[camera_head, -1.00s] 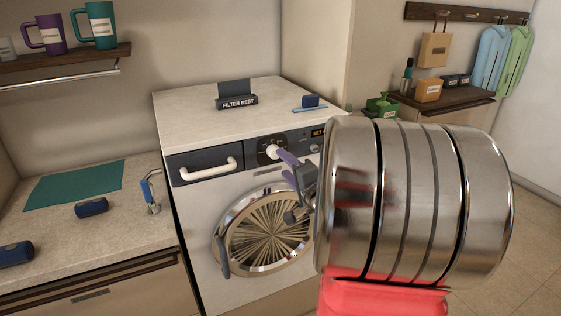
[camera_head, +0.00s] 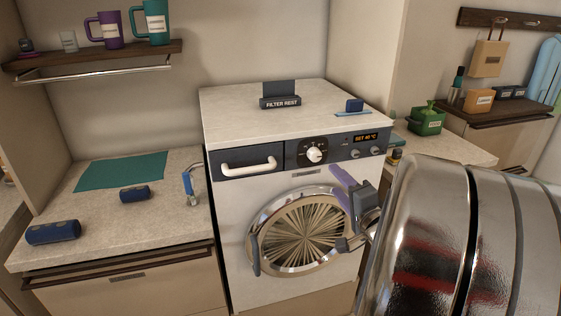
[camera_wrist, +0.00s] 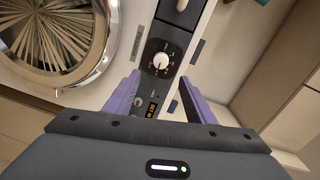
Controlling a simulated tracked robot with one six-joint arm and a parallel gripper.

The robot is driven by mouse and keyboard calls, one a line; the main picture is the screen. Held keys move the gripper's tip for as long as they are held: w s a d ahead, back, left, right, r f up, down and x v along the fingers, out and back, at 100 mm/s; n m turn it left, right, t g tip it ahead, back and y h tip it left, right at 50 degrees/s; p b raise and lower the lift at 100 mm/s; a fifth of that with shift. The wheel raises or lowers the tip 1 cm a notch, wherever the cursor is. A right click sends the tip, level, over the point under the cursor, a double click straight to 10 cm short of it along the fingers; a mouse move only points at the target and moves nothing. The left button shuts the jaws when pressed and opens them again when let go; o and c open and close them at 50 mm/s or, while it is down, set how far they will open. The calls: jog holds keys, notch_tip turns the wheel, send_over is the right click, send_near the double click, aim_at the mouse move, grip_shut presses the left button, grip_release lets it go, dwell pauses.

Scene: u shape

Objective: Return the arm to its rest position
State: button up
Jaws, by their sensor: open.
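My gripper (camera_head: 347,184) is in front of the washing machine (camera_head: 233,191), near the right side of its round door (camera_head: 300,232). The purple fingers are apart with nothing between them; they also show in the wrist view (camera_wrist: 160,97). The white dial (camera_head: 314,155) on the control panel stands clear of the fingers, and it shows in the wrist view (camera_wrist: 161,61) beyond the fingertips. The panel display (camera_head: 366,138) reads "SET 40 °C". My large metal arm link covers the lower right of the head view.
A "FILTER REST" holder (camera_head: 280,102) and a blue item (camera_head: 354,106) are on the machine top. The left counter (camera_head: 150,218) holds a teal mat (camera_head: 122,171), blue cylinders (camera_head: 53,232) and a blue-handled tool (camera_head: 190,186). A shelf with mugs (camera_head: 152,22) hangs above.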

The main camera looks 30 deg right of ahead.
jog(key=shift+w, duration=0.1)
jog(key=w+a+n+g, duration=0.1)
jog(key=a+n+g, duration=0.6)
jog(key=a, duration=0.5)
jog(key=s+a+f+n+g+y, duration=0.1)
jog(key=s+a+n+g+y, duration=0.1)
jog(key=s+a+n, duration=0.4)
jog(key=s+a+f+n+g+y, duration=0.2)
jog(key=s+a+n, duration=0.4)
jog(key=a, duration=0.9)
jog(key=shift+s+f+y, duration=0.3)
jog(key=shift+s+y, duration=0.05)
jog(key=shift+y, duration=0.05)
